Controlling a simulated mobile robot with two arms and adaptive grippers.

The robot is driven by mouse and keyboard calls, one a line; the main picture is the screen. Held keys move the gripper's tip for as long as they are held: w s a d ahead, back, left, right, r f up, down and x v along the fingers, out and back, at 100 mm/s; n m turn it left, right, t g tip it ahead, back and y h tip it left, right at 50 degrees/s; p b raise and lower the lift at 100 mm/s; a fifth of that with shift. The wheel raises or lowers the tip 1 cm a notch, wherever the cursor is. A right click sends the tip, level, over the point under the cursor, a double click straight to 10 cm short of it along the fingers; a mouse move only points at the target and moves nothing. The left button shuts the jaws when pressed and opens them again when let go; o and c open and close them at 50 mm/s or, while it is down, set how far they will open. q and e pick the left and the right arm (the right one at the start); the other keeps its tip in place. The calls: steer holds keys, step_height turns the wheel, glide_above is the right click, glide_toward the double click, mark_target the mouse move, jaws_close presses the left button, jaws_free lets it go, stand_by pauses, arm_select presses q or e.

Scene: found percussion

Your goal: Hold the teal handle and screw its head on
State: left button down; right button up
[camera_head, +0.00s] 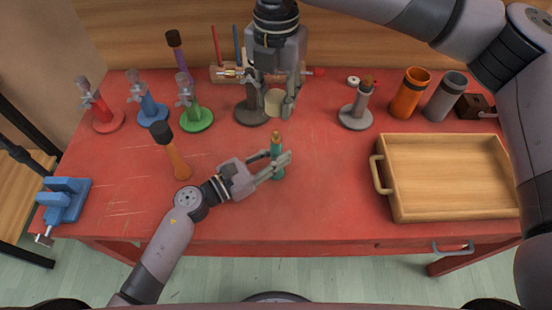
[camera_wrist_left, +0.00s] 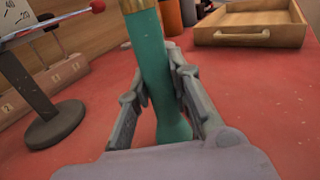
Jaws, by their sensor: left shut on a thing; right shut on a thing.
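The teal handle (camera_head: 277,170) stands upright near the middle of the red table, with a brass-coloured tip on top. My left gripper (camera_head: 275,165) is shut on it from the left. In the left wrist view the teal handle (camera_wrist_left: 157,70) is between the two fingers of my left gripper (camera_wrist_left: 160,95), and its top is cut off. My right gripper (camera_head: 282,100) is above and behind the handle, shut on a cream cylindrical head (camera_head: 273,102). The head is apart from the handle's tip.
Red (camera_head: 107,120), blue (camera_head: 152,112) and green (camera_head: 194,119) stands are at the left, near an orange-brown handle (camera_head: 174,158). A wooden tray (camera_head: 395,216) is at the right. Orange (camera_head: 409,95) and grey (camera_head: 445,97) cups stand behind it. The front middle is clear.

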mark_target(276, 131)
steer(key=shift+f, duration=2.5)
steer(key=shift+f, duration=0.9)
steer(key=shift+f, duration=0.55)
